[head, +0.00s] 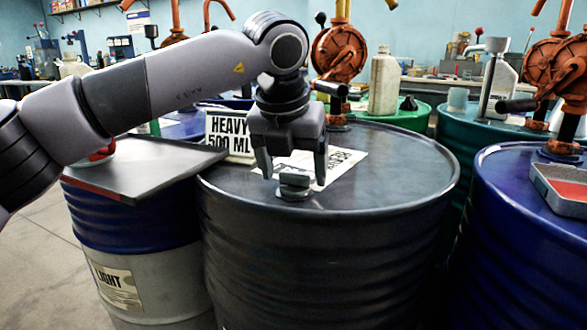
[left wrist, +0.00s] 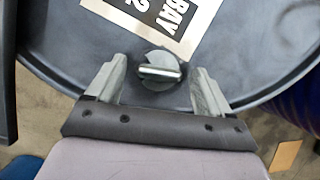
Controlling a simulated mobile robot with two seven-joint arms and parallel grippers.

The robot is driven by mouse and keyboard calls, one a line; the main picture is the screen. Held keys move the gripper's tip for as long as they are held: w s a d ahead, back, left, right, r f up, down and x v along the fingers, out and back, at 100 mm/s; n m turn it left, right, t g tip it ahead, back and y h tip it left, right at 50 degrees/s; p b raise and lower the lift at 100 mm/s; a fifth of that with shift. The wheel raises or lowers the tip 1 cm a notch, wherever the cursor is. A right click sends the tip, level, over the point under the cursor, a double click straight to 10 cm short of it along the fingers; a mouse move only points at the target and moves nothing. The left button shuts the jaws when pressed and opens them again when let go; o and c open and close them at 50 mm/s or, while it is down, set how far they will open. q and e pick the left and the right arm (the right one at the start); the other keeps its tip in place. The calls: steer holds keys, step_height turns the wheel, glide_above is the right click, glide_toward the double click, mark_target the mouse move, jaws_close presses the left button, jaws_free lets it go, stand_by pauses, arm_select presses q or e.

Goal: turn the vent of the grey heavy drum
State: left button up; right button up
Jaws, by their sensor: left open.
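The grey heavy drum (head: 390,190) stands in the middle of the head view. Its vent (head: 294,186) is a small grey knob on a round base, on the lid near the front left rim. My left gripper (head: 292,170) points down just above the vent, fingers apart. In the left wrist view the vent (left wrist: 159,71) with its pale bar lies between the two open fingers (left wrist: 160,90), a gap on each side. I cannot tell whether a finger touches it. My right gripper is in neither view.
A sign reading "HEAVY 500 ML" (head: 228,133) and a printed sheet (head: 343,164) are behind the gripper. An orange pump (head: 339,55) rises at the lid's back. A blue drum (head: 530,215) stands right; a tray-topped drum (head: 130,225) stands left. The lid's right half is clear.

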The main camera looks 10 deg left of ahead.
arm_select(q)
steer(key=c, duration=1)
steer(key=shift+c, duration=0.2)
